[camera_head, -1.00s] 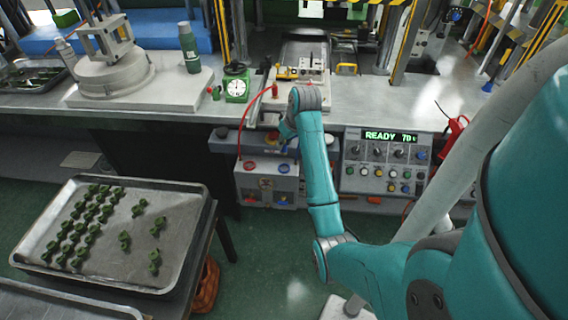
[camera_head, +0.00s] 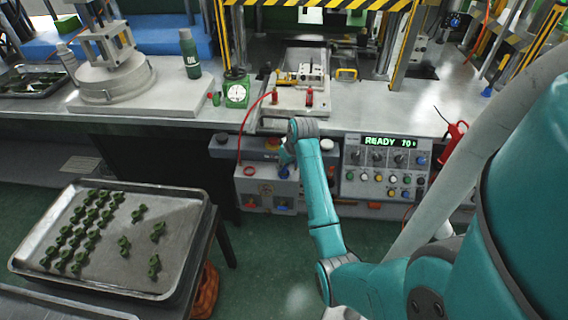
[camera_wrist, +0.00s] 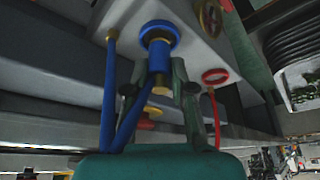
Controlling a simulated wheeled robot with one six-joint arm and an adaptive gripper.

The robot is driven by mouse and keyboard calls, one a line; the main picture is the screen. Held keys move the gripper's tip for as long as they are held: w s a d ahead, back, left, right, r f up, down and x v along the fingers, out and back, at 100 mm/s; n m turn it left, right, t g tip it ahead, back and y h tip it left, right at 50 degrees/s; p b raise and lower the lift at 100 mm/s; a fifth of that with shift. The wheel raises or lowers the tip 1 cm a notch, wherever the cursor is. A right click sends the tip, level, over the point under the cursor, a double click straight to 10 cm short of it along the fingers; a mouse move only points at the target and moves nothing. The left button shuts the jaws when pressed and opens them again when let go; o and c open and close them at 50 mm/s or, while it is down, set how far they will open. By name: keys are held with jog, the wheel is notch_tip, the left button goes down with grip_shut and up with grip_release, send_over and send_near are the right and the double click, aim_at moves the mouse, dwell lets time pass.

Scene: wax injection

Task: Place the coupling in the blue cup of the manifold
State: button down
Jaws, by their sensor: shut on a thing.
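My gripper (camera_wrist: 160,92) is shut on the coupling (camera_wrist: 159,58), a blue cylinder with a brass lower end, between its two dark fingers. The blue cup (camera_wrist: 160,34) is a blue ring on the manifold's (camera_wrist: 191,48) pale face. The coupling's upper end meets the cup's ring in the wrist view; I cannot tell how deep it sits. A blue hose (camera_wrist: 109,95) hangs from a brass fitting left of the cup and loops back up toward the coupling. In the head view, my gripper (camera_head: 286,157) is at the front of the pale manifold (camera_head: 262,187), partly hiding it.
A red ring port (camera_wrist: 215,76) with a red hose (camera_wrist: 216,115) is right of the cup. A brass ring (camera_wrist: 211,17) is above it. The control panel (camera_head: 382,168) reading READY stands right of the manifold. A tray (camera_head: 185,245) of green parts is at lower left.

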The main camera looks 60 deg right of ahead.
jog(key=c, duration=1)
grip_release()
jog(key=v, duration=1.2)
jog(key=w+a+f+t, duration=0.2)
jog(key=a+f, duration=1)
jog(key=a, duration=0.2)
jog(key=s+a+f+n+t+h, duration=0.1)
jog(key=s+a+f, duration=0.15)
jog(key=a, duration=0.45)
jog(key=s+a+f+t, duration=0.1)
jog(key=s+a+f, duration=0.15)
jog(key=a, duration=0.35)
jog(key=s+a+r+n+t, duration=0.1)
jog(key=s+a+r+t, duration=0.2)
jog(key=s+a, duration=0.75)
jog(key=s+a+r+t+y, duration=0.1)
jog(key=s+r, duration=0.3)
jog(key=s+a+r+n+t+y, duration=0.1)
jog(key=s+a+r, duration=0.1)
jog(key=s+r, duration=0.2)
jog(key=s+a+r+n+t, duration=0.1)
jog(key=s+a+r, duration=0.1)
jog(key=s+r, duration=0.2)
jog(key=shift+s+a+r+t+y, duration=0.15)
jog(key=shift+s+a+t+y, duration=0.15)
jog(key=shift+s+y, duration=0.1)
